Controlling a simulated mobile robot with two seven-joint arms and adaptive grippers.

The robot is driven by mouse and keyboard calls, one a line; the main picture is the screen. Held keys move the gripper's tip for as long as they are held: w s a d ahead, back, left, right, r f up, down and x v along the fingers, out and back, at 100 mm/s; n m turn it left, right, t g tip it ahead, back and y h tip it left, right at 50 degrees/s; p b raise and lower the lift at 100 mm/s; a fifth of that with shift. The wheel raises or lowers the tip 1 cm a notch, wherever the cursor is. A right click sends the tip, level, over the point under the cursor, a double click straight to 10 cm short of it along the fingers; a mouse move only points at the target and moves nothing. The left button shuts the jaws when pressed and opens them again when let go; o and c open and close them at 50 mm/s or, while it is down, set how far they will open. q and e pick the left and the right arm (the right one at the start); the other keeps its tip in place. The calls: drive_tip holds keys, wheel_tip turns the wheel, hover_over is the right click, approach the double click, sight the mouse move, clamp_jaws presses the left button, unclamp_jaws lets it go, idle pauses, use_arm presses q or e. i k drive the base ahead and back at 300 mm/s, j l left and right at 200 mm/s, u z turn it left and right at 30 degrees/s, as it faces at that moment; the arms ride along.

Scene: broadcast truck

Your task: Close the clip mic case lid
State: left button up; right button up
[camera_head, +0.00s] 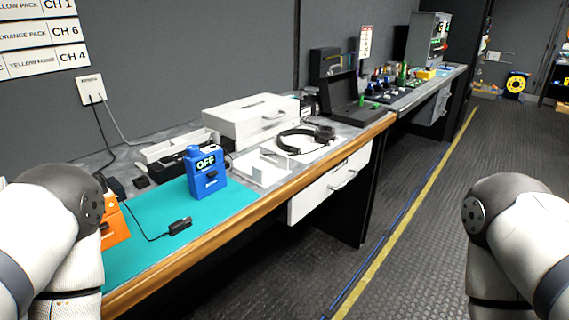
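A dark case (352,109) stands on the far part of the counter with its lid (339,88) raised at the back. It looks like the clip mic case, but no label on it is readable. Its inside is too small to make out. A pale open box (177,148) also sits nearer, against the wall behind the blue pack. My two arms show at the lower left and lower right edges. Neither gripper is in the picture, so both are away from the dark case in this view.
On the counter are a teal mat (140,232), a blue pack (206,172) marked OFF, an orange pack (115,226), a closed white case (250,118) and headphones (305,138). A drawer unit (330,187) hangs below the wooden edge. The floor (420,220) to the right is clear.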

sight(337, 91)
drive_tip(key=i+l+u, duration=0.15)
drive_tip(key=i+l, duration=1.25)
drive_tip(key=l, duration=0.15)
